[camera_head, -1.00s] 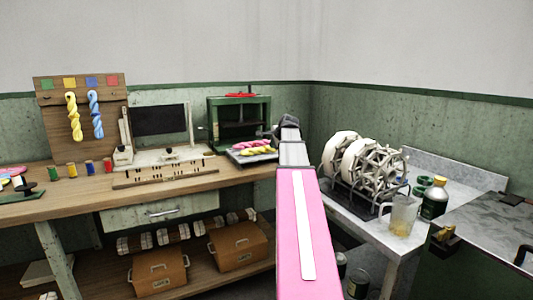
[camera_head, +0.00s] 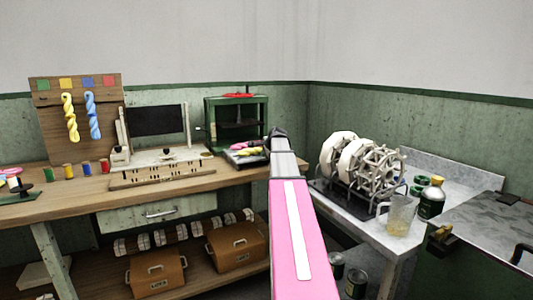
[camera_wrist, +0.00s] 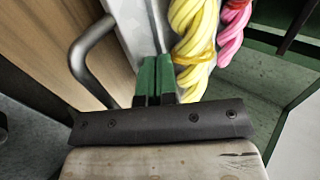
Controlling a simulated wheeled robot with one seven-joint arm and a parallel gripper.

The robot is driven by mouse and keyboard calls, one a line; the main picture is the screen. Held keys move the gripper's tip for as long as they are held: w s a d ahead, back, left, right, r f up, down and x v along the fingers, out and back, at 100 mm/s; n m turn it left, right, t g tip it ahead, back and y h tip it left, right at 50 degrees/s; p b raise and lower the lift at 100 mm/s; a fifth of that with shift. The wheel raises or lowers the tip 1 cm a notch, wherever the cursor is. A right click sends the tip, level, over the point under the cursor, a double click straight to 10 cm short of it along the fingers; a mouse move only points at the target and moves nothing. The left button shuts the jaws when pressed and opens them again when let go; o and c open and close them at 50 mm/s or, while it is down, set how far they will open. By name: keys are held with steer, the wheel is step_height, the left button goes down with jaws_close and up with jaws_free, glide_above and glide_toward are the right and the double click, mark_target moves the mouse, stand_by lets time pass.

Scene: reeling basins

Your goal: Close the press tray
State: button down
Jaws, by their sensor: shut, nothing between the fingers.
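The green press (camera_head: 237,122) with a red top handle stands at the back right of the wooden bench. Its tray (camera_head: 246,161) sticks out of the front, carrying a yellow and a pink skein. In the wrist view the tray's pale metal edge (camera_wrist: 132,28) bears a grey bar handle (camera_wrist: 88,55) on its left. The yellow skein (camera_wrist: 192,42) and pink skein (camera_wrist: 233,28) lie right of it. My gripper (camera_wrist: 155,62) is shut and empty, its green fingers at the tray's edge, between handle and yellow skein. Contact cannot be told. In the head view my arm hides the fingers.
A pale slotted machine (camera_head: 165,165) stands left of the press on the bench. A reel machine (camera_head: 360,168), a jug (camera_head: 398,215) and a bottle (camera_head: 432,198) stand on the side table at right. A floor gap lies between the bench and that table.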

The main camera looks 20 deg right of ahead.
steer(key=w, duration=1.8)
steer(key=w+a, duration=0.1)
steer(key=w, duration=0.7)
steer(key=shift+w, duration=0.4)
steer(key=shift+s, duration=0.1)
steer(key=v, duration=0.9)
steer(key=shift+s+r, duration=0.25)
steer(key=shift+r, duration=0.05)
steer(key=shift+s, duration=0.15)
